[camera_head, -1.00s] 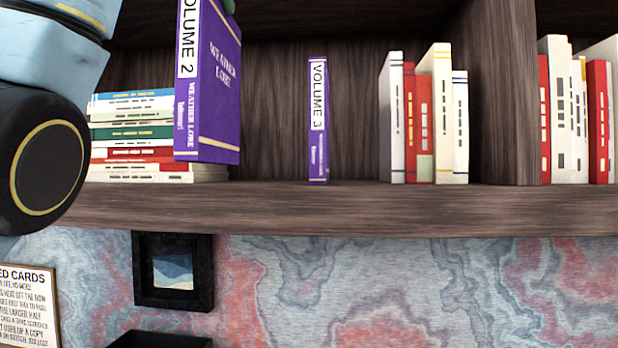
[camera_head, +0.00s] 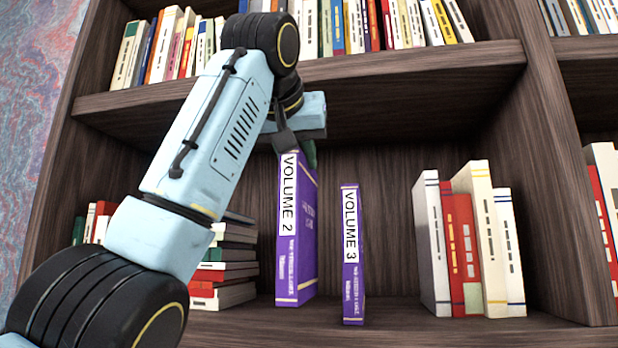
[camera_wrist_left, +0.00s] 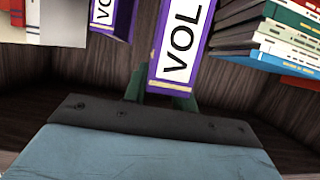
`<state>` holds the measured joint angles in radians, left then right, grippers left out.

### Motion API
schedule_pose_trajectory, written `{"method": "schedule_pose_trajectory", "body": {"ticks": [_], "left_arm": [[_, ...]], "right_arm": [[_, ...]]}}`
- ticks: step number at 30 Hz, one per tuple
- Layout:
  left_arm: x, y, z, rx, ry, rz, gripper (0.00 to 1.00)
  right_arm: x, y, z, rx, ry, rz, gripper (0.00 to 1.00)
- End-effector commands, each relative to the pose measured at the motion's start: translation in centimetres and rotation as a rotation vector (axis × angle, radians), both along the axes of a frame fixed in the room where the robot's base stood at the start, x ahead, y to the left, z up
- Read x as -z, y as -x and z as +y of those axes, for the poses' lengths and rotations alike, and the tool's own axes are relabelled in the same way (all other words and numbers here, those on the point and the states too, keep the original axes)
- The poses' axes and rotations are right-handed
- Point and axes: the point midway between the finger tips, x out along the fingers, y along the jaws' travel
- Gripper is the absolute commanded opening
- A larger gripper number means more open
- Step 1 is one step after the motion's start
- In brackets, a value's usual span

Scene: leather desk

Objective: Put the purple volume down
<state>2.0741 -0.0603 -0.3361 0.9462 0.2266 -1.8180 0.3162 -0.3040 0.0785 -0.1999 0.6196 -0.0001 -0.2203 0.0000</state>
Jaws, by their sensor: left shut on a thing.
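The purple book marked VOLUME 2 (camera_head: 307,250) stands nearly upright at the shelf in the head view, left of another purple book, VOLUME 3 (camera_head: 353,270). A narrow gap separates them. My left gripper (camera_head: 308,152) is shut on the top of VOLUME 2, reaching in from above and left. In the left wrist view, VOLUME 2 (camera_wrist_left: 178,42) is between the green fingers (camera_wrist_left: 160,92), with VOLUME 3 (camera_wrist_left: 104,14) beside it. I cannot tell whether the bottom of VOLUME 2 touches the shelf. My right gripper is not in view.
A stack of lying books (camera_head: 228,262) is left of VOLUME 2, partly behind my arm. White and red books (camera_head: 465,245) stand to the right, with free shelf between them and VOLUME 3. An upper shelf (camera_head: 400,73) with books runs above my gripper.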

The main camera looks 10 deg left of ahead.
Motion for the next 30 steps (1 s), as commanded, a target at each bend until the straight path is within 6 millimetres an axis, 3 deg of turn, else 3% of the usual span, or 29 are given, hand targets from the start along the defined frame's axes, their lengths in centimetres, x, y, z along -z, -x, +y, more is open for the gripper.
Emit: {"method": "schedule_pose_trajectory", "body": {"ticks": [3,9,23,30], "left_arm": [[-0.6,-2.9,0.1,-0.001,0.001,-0.001,0.00],[-0.5,-6.2,0.0,0.000,0.000,-0.003,0.00],[-0.4,-8.8,0.0,0.001,0.000,-0.004,0.00],[1.1,-8.7,0.0,0.001,0.000,-0.006,0.00]], "right_arm": [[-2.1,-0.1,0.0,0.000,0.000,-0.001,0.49],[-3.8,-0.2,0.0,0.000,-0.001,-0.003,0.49],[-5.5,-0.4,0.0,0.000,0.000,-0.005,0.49],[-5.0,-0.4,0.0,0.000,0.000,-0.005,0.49]]}}
